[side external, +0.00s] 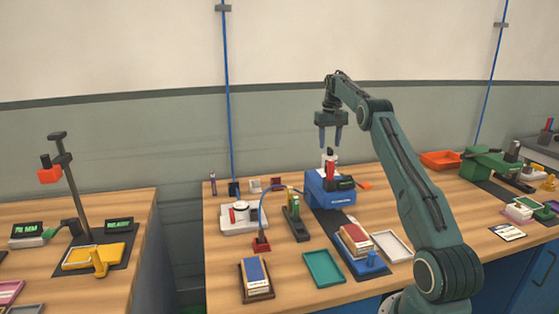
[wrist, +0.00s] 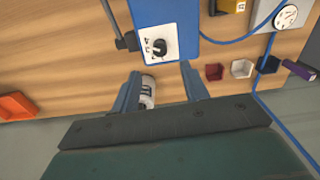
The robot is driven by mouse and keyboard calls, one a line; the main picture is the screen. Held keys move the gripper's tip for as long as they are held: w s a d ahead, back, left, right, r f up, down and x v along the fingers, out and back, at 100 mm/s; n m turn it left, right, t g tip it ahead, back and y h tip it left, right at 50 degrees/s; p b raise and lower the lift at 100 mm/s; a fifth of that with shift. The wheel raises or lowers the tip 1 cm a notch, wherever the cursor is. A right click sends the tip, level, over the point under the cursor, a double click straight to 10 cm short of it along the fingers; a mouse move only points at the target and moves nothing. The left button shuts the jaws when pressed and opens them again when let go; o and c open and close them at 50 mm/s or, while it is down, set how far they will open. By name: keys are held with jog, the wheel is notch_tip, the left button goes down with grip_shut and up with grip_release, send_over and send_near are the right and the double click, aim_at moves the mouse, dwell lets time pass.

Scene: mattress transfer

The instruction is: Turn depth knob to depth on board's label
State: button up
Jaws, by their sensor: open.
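The blue machine (side external: 325,196) stands on the wooden bench, below my gripper (side external: 330,146). In the wrist view, the blue machine (wrist: 181,15) has a white dial plate (wrist: 155,33) with small marks and a round black-and-white knob (wrist: 159,47). My gripper (wrist: 160,71) is open and empty, its fingertips apart on either side of and just short of the knob in the picture. A pale cylinder (wrist: 147,92) shows between the fingers, apparently beyond them. Stacked boards (side external: 355,239) lie in front of the machine; another stack (side external: 255,272) lies further left. I cannot read their labels.
A green tray (side external: 323,268) and a white tray (side external: 392,246) lie on the bench. An orange bin (side external: 440,160) is to the right. A blue cable (wrist: 228,40) runs beside the machine. A black lever (wrist: 126,43) juts from its side.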

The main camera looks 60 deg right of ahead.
jog(key=shift+r, duration=2)
jog(key=shift+r, duration=0.1)
jog(key=shift+a, duration=0.1)
